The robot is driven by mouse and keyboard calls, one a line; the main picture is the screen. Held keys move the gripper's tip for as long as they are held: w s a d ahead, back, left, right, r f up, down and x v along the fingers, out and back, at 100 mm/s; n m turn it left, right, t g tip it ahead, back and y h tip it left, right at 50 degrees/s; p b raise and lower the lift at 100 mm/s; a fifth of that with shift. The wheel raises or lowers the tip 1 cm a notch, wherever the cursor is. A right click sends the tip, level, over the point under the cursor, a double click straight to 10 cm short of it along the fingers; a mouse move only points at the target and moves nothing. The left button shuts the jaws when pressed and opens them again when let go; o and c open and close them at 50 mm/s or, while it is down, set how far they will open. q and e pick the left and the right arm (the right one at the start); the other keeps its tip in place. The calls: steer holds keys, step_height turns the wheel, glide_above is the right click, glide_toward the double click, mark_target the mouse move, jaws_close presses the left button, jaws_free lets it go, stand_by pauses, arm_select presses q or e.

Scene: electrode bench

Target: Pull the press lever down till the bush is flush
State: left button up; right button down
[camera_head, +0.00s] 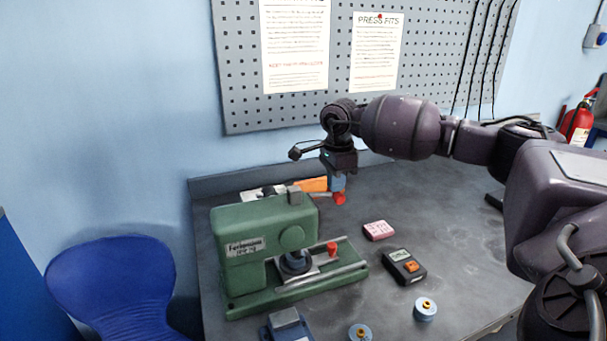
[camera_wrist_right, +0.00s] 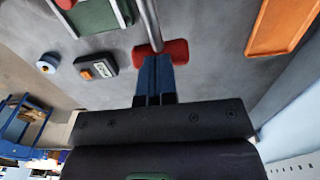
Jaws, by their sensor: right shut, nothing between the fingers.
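The green press (camera_head: 238,272) stands on the grey bench at the left. Its lever is a steel rod (camera_wrist_right: 147,22) ending in a red crosswise handle (camera_wrist_right: 175,52), which also shows behind the press in the head view (camera_head: 339,198). My right gripper (camera_head: 337,184) is above the bench, just behind the press, with its blue fingers (camera_wrist_right: 154,62) shut and empty. The fingertips are at the red handle; whether they touch it I cannot tell. A dark round part (camera_head: 295,264) sits under the press head; the bush's seating cannot be made out. My left gripper is not in view.
A pegboard (camera_head: 240,90) hangs behind the bench. The bench's right half is mostly clear.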

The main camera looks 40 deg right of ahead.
mark_target(332, 195)
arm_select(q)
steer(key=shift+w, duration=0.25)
arm_select(e)
steer(key=shift+f, duration=0.2)
steer(key=shift+f, duration=0.1)
steer(key=shift+a+f+b, duration=0.2)
steer(key=shift+f+b, duration=0.1)
steer(key=shift+f, duration=0.25)
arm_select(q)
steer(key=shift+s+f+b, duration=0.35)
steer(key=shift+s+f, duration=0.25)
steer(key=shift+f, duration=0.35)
arm_select(e)
steer(key=shift+w+a+f, duration=0.1)
steer(key=shift+a+f, duration=0.15)
steer(key=shift+f, duration=0.55)
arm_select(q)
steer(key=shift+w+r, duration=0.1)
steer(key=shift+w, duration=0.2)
